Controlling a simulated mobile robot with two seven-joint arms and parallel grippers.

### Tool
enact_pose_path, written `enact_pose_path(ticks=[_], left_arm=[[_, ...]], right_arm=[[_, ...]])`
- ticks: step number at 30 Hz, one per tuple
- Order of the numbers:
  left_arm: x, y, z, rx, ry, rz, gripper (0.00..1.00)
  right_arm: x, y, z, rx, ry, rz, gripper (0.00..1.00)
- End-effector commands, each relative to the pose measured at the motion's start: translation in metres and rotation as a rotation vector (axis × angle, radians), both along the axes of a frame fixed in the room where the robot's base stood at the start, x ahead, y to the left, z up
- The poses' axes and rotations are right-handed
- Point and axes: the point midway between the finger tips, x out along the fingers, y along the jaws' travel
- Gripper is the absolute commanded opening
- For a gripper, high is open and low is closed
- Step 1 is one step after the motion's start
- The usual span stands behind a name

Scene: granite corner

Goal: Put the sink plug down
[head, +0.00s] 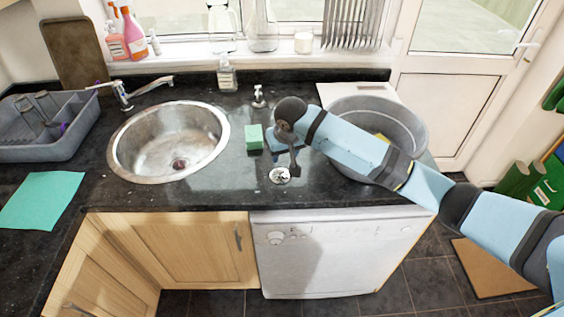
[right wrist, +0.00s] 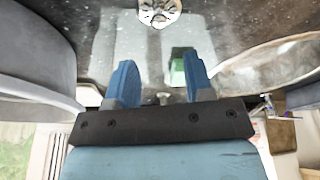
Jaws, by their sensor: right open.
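The sink plug (head: 280,175), a round silver disc with a dark pattern, lies on the black granite worktop near its front edge, right of the sink. It also shows at the top edge of the right wrist view (right wrist: 159,11), partly cut off. My right gripper (head: 287,150) is above the worktop just behind the plug in the head view. Its two blue fingers (right wrist: 160,80) stand apart with nothing between them, clear of the plug. The round steel sink (head: 135,150) is to the left, with a dark reddish drain. My left gripper is not in view.
A green sponge (head: 253,137) stands left of my right gripper. A grey tub (head: 405,125) is behind my right arm. A dish rack (head: 60,140) and a teal cloth (head: 40,200) lie at the left. Free worktop lies between sink and plug.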

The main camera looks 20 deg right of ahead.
Motion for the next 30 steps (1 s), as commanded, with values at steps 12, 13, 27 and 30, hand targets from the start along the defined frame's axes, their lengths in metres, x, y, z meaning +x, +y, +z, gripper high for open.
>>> enact_pose_path(ticks=[12, 13, 27, 30], left_arm=[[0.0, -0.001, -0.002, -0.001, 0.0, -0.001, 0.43], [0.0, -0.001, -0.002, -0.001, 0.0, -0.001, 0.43], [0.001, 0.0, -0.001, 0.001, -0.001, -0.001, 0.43], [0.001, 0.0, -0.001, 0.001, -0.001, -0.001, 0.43]], right_arm=[[-0.012, 0.003, 0.02, 0.012, -0.002, 0.011, 0.48], [-0.015, 0.006, 0.014, 0.022, -0.006, 0.02, 0.48], [-0.137, 0.064, -0.122, 0.313, -0.316, 0.194, 0.48], [-0.173, 0.06, -0.141, 0.326, -0.405, 0.197, 0.48]])
